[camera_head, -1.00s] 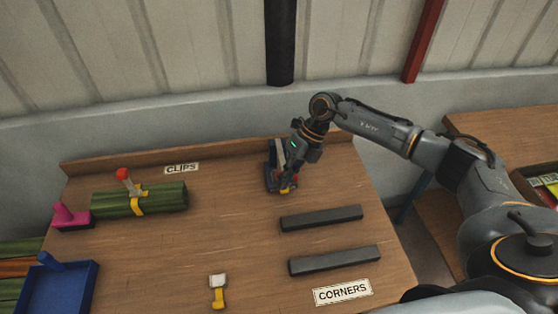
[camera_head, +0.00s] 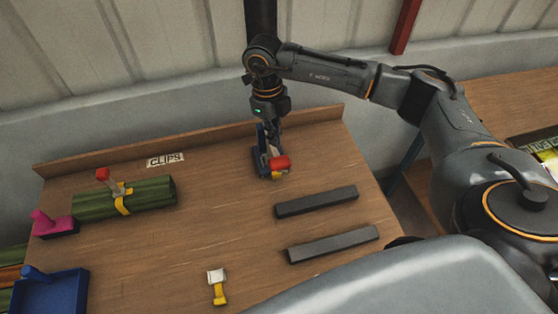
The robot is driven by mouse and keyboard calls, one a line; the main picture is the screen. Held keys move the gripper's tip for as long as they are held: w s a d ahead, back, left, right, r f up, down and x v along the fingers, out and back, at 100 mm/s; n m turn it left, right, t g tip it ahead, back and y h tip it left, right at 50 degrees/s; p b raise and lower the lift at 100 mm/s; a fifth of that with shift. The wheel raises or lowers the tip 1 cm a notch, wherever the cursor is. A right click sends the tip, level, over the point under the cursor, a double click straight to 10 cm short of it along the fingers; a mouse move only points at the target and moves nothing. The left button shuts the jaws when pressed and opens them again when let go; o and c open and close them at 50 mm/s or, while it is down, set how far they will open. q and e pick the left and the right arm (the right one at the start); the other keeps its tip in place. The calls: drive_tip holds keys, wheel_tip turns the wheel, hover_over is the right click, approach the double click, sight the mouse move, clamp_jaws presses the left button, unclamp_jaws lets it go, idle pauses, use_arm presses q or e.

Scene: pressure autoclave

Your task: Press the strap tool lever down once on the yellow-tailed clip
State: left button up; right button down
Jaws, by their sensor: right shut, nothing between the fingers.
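A dark blue strap tool (camera_head: 258,163) with a grey lever and a red grip (camera_head: 279,163) stands near the back of the table. A bit of yellow (camera_head: 277,175) shows under the red grip; I cannot tell if it belongs to a clip. My right gripper (camera_head: 268,132) is shut and points down at the tool's rear; whether it touches is unclear. A loose clip with a pale head and yellow tail (camera_head: 218,287) lies at the front. A green bundle (camera_head: 150,194) carries a yellow strap (camera_head: 121,205) and a red-tipped lever (camera_head: 103,175). My left gripper is not in view.
Two dark bars (camera_head: 316,202) (camera_head: 333,244) lie to the right. A pink tool (camera_head: 55,224) and a blue tray (camera_head: 62,294) are at the left. A CLIPS label (camera_head: 165,160) lies near the back ledge (camera_head: 110,149). The table's middle is clear.

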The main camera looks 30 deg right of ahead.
sight(278, 160)
drive_tip(key=shift+s+d+f+b, duration=0.15)
drive_tip(key=shift+f+b, duration=0.35)
drive_tip(key=shift+f, duration=0.75)
wheel_tip(278, 160, down, 2)
drive_tip(key=shift+s+f+b, duration=0.1)
drive_tip(key=shift+b, duration=0.45)
drive_tip(key=shift+f, duration=0.3)
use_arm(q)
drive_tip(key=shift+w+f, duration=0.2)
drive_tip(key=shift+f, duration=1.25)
use_arm(e)
drive_tip(key=shift+s+f, duration=0.1)
drive_tip(key=shift+f, duration=0.05)
